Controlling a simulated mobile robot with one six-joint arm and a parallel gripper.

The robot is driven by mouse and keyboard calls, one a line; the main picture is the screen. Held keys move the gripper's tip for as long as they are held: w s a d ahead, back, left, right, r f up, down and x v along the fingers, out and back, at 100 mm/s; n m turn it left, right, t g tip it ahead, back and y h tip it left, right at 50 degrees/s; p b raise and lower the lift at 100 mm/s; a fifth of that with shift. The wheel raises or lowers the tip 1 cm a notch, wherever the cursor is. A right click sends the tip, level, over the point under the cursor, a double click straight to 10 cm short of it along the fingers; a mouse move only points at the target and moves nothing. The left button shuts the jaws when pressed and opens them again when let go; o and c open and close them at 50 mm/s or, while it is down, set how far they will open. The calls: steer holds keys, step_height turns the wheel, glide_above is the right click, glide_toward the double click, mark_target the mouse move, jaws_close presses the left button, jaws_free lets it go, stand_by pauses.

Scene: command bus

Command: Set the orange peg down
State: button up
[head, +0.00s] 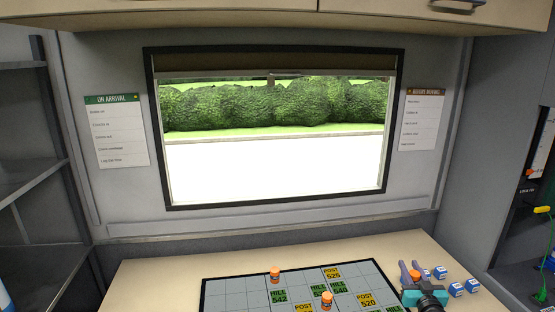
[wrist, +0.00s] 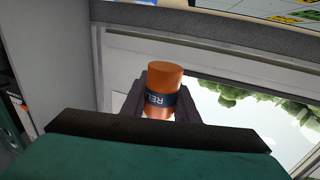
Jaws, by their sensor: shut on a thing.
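An orange peg (wrist: 164,72) with a dark band lettered "REL" is between the two dark fingers of my gripper (wrist: 160,100) in the wrist view. My gripper is shut on it. In the head view my gripper (head: 414,272) is at the lower right, over the table's right part beside the board, with the orange peg's top (head: 415,274) showing between the fingers. I cannot tell how high the peg is above the table.
A dark-edged grid board (head: 222,291) with green and yellow labels lies on the table (head: 150,280). Two other orange pegs (head: 275,273) (head: 327,298) stand on it. Several blue-and-white blocks (head: 456,289) are right of my gripper. The table's left part is clear.

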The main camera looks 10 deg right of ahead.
steer(key=w+a+r+n+y, duration=0.1)
steer(key=w+a+n+y, duration=0.15)
steer(key=a, duration=0.55)
steer(key=w+a+r+n+y, duration=0.2)
steer(key=w+a+y, duration=0.15)
steer(key=a, duration=0.45)
steer(key=w+a+r+n+y, duration=0.15)
steer(key=a+y, duration=0.25)
steer(key=a, duration=0.4)
steer(key=s+a+f+n+g+y, duration=0.1)
steer(key=s+a+n+g+y, duration=0.1)
steer(key=a, duration=0.6)
steer(key=s+a+f+n+g+y, duration=0.1)
steer(key=s+a+n+g+y, duration=0.2)
steer(key=a+n+g+y, duration=0.2)
steer(key=shift+a+n+y+b, duration=0.4)
steer(key=shift+a+y, duration=0.7)
steer(key=shift+a, duration=0.55)
steer(key=shift+a, duration=0.7)
steer(key=shift+s, duration=0.15)
